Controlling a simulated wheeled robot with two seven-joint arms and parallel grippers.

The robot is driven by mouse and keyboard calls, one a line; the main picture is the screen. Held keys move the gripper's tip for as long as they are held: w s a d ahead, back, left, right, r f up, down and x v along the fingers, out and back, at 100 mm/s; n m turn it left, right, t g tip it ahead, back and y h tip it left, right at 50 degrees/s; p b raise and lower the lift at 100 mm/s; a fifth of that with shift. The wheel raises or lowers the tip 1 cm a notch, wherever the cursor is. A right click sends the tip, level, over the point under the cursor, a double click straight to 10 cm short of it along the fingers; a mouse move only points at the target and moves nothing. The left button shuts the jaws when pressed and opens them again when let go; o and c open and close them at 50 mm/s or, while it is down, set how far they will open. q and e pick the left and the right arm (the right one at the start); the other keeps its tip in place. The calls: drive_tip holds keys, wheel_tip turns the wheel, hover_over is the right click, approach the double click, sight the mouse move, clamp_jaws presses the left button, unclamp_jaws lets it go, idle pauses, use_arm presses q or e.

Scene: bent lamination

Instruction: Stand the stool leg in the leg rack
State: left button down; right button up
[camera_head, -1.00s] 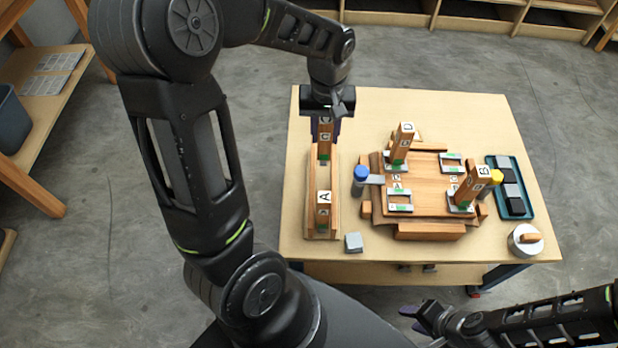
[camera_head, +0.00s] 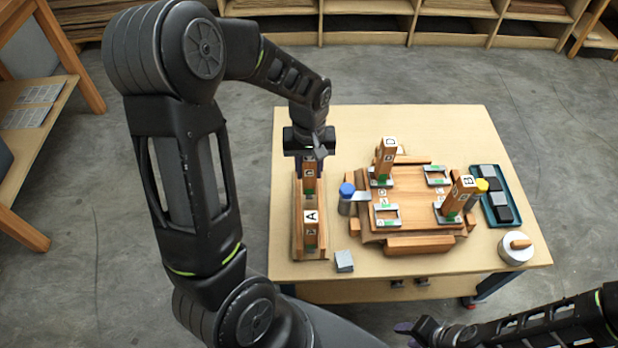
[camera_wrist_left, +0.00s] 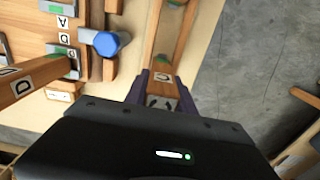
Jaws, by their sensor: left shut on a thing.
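My left gripper (camera_head: 307,154) is shut on a wooden stool leg marked C (camera_head: 309,182), holding its top end over the far part of the leg rack. The leg looks upright; I cannot tell whether its foot is seated. It also shows between the purple fingers in the left wrist view (camera_wrist_left: 161,88). The leg rack (camera_head: 297,222) is a long, narrow wooden trough at the table's left side. A leg marked A (camera_head: 311,232) stands in its near part. My right gripper (camera_head: 418,330) is empty, low and off the table's near edge; its jaw opening is unclear.
A wooden stool seat (camera_head: 410,212) with metal sockets lies mid-table. Legs D (camera_head: 384,160) and B (camera_head: 458,198) stand on it. A blue-capped post (camera_head: 346,198) is close right of the rack. A grey block (camera_head: 344,261), teal tray (camera_head: 489,212) and round tin (camera_head: 515,249) are nearby.

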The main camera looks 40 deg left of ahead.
sight(309, 179)
use_arm(q)
drive_tip(key=shift+f+b, duration=0.3)
drive_tip(key=shift+f, duration=1.55)
drive_tip(key=shift+f, duration=0.1)
drive_tip(key=shift+f, duration=0.15)
drive_tip(key=c, duration=1.1)
unclamp_jaws()
drive_tip(key=shift+o, duration=0.2)
drive_tip(key=shift+r, duration=0.5)
wheel_tip(309, 179, up, 12)
drive_tip(key=shift+f+p, duration=0.2)
drive_tip(key=shift+p, duration=0.7)
